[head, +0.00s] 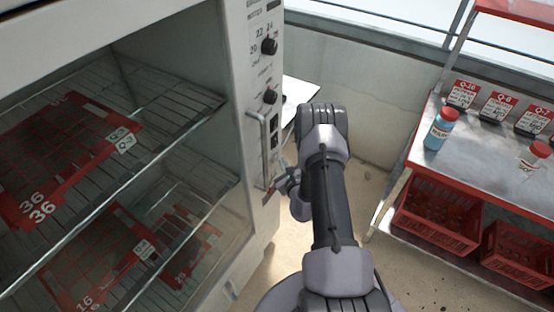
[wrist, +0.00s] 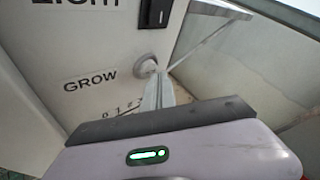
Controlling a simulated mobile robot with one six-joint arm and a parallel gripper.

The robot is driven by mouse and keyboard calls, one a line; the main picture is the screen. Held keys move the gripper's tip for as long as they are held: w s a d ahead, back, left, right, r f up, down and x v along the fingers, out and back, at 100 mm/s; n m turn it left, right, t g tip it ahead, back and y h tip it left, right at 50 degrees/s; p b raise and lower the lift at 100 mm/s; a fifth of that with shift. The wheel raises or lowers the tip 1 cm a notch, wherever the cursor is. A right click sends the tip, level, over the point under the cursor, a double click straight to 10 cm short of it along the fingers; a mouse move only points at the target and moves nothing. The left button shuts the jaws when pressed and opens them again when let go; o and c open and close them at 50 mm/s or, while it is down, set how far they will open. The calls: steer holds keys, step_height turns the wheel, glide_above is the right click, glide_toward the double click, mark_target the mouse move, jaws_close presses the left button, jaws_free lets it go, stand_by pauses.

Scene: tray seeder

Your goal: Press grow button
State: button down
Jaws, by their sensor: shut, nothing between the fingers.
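The round grey grow button (wrist: 146,64) is on the pale cabinet panel in the wrist view, to the right of the printed word "GROW". My gripper (wrist: 159,76) is shut and empty, its fingertips right at the button's lower right edge. I cannot tell whether they touch it or stop just short. In the head view my gripper (head: 283,181) is at the lower part of the cabinet's control panel (head: 257,150). The button cannot be made out there.
Two black knobs and a vertical handle (head: 263,150) are higher on the panel. The glazed cabinet holds red trays (head: 60,160). A metal bench (head: 480,165) with bottles and red crates stands right.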

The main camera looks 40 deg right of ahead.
steer(key=shift+w+a, duration=0.2)
steer(key=shift+w, duration=0.25)
stand_by(0.6)
steer(key=shift+s, duration=0.1)
steer(key=shift+s+d, duration=0.35)
steer(key=shift+s, duration=0.4)
steer(key=shift+s+d, duration=0.3)
steer(key=shift+s, duration=0.45)
steer(key=shift+s+d, duration=0.35)
steer(key=shift+s, duration=0.45)
steer(key=shift+s+d, duration=0.3)
steer(key=shift+s, duration=0.45)
